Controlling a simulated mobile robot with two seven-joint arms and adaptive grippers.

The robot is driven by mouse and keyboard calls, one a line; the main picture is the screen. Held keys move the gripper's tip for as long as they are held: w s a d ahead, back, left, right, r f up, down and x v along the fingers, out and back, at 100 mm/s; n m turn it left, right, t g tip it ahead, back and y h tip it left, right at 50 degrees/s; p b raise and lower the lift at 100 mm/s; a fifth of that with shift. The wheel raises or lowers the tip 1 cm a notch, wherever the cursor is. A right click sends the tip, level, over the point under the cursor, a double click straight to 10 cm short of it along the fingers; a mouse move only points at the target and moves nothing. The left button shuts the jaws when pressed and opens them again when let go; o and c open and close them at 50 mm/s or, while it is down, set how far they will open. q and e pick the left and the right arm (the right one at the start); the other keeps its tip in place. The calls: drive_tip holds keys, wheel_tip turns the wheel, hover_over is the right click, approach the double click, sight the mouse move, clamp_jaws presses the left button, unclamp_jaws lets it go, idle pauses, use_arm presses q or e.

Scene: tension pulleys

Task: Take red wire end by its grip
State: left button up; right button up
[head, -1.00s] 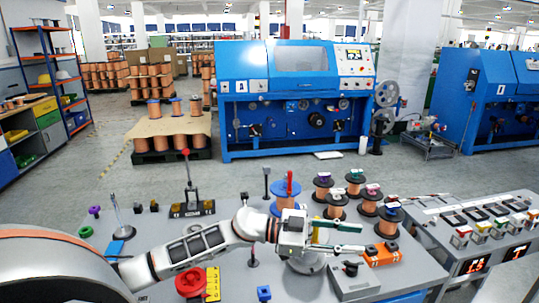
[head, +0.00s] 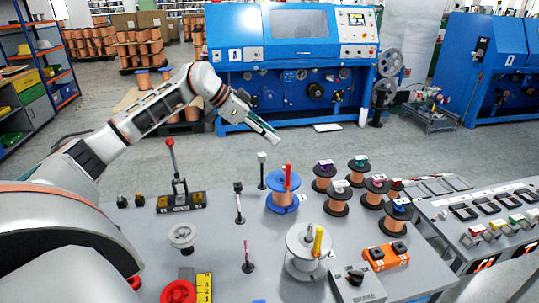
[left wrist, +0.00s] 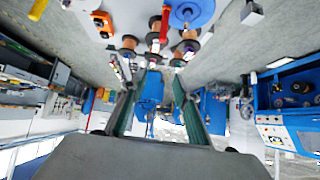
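A red grip (head: 288,177) stands upright at the blue spool (head: 282,201) on the table; I take it for the red wire end. In the left wrist view the red grip (left wrist: 165,24) shows at the top, beside the blue spool (left wrist: 187,13). My left gripper (head: 264,128) is raised in the air, appearing above and behind the table's back edge, apart from the red grip. In the left wrist view its two fingers (left wrist: 163,80) are spread with nothing between them. My right gripper is not in view.
A grey spool (head: 305,255) with a yellow grip (head: 318,240) stands in front of the blue spool. Several copper spools (head: 349,187) stand to the right. Thin posts (head: 239,203) and a red-knobbed lever (head: 170,144) stand to the left. An orange block (head: 386,256) lies front right.

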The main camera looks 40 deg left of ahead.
use_arm(q)
wheel_tip(320, 180, down, 5)
drive_tip(key=b, duration=0.6)
hover_over(287, 188)
drive_tip(key=a, duration=0.2)
drive_tip(key=shift+g, duration=0.3)
drive_tip(key=f, duration=0.7)
drive_tip(key=shift+s+d+f, duration=0.1)
drive_tip(key=shift+s+d, duration=0.15)
drive_tip(key=shift+s, duration=0.05)
drive_tip(key=shift+w+d+f, duration=0.35)
drive_tip(key=shift+f, duration=0.15)
drive_tip(key=shift+w+d+f, duration=0.2)
drive_tip(key=shift+w+f, duration=0.15)
drive_tip(key=shift+f, duration=0.1)
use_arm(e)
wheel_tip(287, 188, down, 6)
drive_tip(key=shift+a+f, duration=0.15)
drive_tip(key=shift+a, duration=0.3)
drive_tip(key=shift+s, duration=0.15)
